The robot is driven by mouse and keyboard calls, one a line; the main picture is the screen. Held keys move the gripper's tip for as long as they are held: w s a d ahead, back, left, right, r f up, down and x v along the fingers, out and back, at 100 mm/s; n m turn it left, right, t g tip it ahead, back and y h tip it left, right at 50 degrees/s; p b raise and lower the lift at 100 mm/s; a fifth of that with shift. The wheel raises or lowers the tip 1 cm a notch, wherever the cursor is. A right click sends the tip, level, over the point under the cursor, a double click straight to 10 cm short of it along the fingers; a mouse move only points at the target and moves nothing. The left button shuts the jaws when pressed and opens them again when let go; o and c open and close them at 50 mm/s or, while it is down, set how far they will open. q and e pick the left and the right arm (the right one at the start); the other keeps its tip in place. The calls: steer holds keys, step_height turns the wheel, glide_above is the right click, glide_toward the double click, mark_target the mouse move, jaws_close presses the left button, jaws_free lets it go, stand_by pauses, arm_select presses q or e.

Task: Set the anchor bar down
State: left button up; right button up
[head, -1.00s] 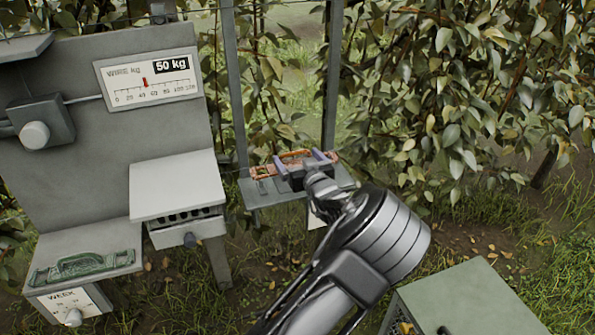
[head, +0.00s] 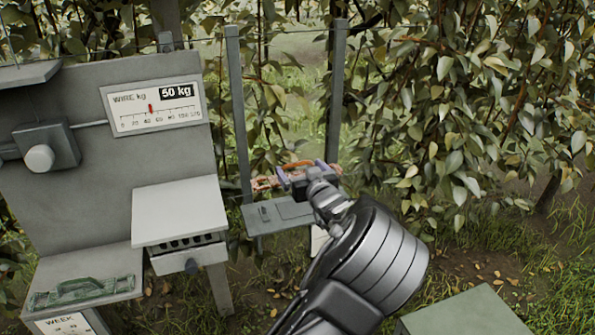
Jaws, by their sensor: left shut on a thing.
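The anchor bar appears to be the copper-orange bar (head: 264,183) with an orange handle, near the middle of the head view. My left gripper (head: 306,176) is shut on it, and its jaws hide the bar's middle. The bar is held roughly level, just above and behind the small grey shelf (head: 256,226) between two posts, with a visible gap in the picture. The shelf top is bare apart from small dark fittings. My right gripper is not in view.
A grey panel with a wire gauge (head: 156,107) reading 50 kg stands at the left. Before it are a white-topped box (head: 178,210) and a lower ledge bearing a green handled piece (head: 85,291). A green box (head: 465,315) stands lower right. Leafy branches fill the back.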

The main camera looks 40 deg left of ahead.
arm_select(q)
steer(key=s+d+f+m+t+h, duration=0.1)
steer(key=d+f+m+t+h, duration=0.1)
steer(key=d, duration=0.7)
steer(key=s+d+f+m+t+h, duration=0.1)
steer(key=d+m+h, duration=0.4)
steer(key=d, duration=0.5)
steer(key=s+d+f+m+t+h, duration=0.1)
steer(key=d+f+m+t+h, duration=0.3)
steer(key=d, duration=0.5)
steer(key=shift+s+d+f+h, duration=0.3)
steer(key=shift+d+h, duration=0.1)
steer(key=shift+h, duration=0.7)
